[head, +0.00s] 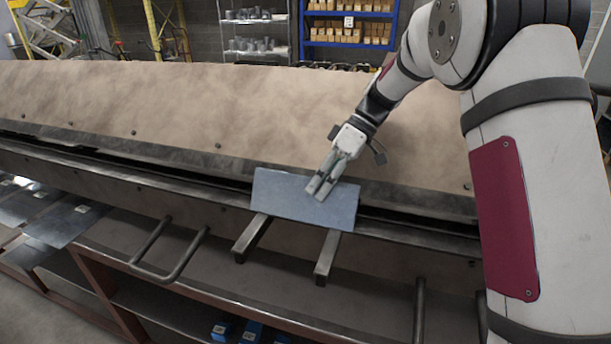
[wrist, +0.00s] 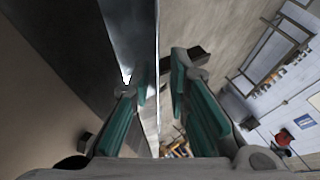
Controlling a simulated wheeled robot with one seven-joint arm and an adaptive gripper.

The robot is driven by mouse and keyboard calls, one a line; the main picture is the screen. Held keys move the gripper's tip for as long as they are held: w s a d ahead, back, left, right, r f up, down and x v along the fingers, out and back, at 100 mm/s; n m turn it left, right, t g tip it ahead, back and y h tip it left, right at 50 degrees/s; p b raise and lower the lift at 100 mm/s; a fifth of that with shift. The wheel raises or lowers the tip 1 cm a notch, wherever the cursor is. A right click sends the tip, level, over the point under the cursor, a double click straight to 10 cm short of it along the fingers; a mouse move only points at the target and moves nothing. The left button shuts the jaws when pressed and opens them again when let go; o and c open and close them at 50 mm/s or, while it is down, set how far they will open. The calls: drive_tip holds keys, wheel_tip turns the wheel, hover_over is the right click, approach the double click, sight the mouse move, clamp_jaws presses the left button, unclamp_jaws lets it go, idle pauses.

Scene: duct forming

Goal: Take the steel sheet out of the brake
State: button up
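The steel sheet (head: 285,200) is a flat blue-grey rectangle at the brake's front opening in the head view. Its lower edge lies by two short support bars (head: 326,258) that stick out from the brake (head: 200,105). My gripper (head: 319,188) is at the sheet's upper right part, with its fingers overlapping it in the head view. In the wrist view the sheet (wrist: 138,35) shows nearly edge-on, running between the two teal finger pads (wrist: 159,84). A gap shows between the pads and the sheet, so the gripper looks open around it. Contact is hard to judge.
A bent handle (head: 170,265) and another upright handle (head: 420,310) stick out from the brake's front. Several loose sheets (head: 60,222) lie at the left. Blue boxes (head: 250,332) sit low in front. Shelves (head: 345,30) stand behind the brake.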

clamp_jaws()
drive_tip(key=shift+r, duration=0.2)
drive_tip(key=shift+r, duration=0.2)
